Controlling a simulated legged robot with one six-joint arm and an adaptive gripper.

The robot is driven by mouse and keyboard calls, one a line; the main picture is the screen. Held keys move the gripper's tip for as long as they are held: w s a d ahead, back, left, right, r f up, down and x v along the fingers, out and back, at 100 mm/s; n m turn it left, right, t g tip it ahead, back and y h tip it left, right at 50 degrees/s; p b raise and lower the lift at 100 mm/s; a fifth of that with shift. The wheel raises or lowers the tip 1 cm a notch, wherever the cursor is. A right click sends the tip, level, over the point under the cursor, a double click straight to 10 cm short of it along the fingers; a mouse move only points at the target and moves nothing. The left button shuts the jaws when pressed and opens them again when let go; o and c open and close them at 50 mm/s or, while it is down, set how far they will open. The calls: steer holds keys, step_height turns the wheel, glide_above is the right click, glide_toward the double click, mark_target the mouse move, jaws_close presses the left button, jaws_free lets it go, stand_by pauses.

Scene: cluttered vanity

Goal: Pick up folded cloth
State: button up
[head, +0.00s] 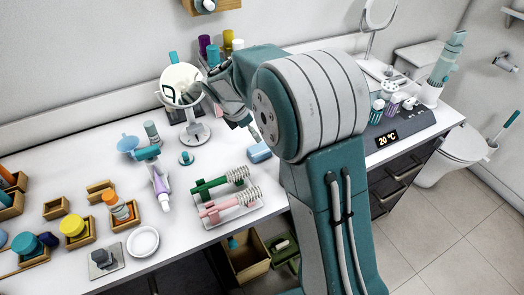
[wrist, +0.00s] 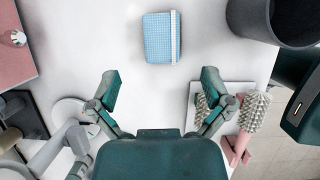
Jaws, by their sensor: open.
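The folded cloth (wrist: 158,38) is a small light-blue checked block with a white band along its right side. It lies flat on the white counter at the top middle of the wrist view. In the head view the cloth (head: 259,152) shows beside my arm, partly hidden by it. My gripper (wrist: 160,86) is open and empty, with its two fingers wide apart. The cloth lies beyond the fingertips, roughly centred between them, and is not touched. In the head view my gripper (head: 236,112) is over the counter near the round mirror, partly hidden by my arm.
A white tray (head: 233,217) holds green and pink spiky brushes; a pink one (wrist: 238,145) is near my right finger. A dark round container (wrist: 268,22) stands right of the cloth. A round mirror (head: 180,84) stands near my gripper. Counter around the cloth is mostly clear.

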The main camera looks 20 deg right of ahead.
mark_target(259, 152)
steer(key=x, duration=0.9)
steer(key=shift+s+a+f, duration=0.1)
steer(key=shift+a+f, duration=0.05)
steer(key=shift+f, duration=0.3)
steer(key=c, duration=0.9)
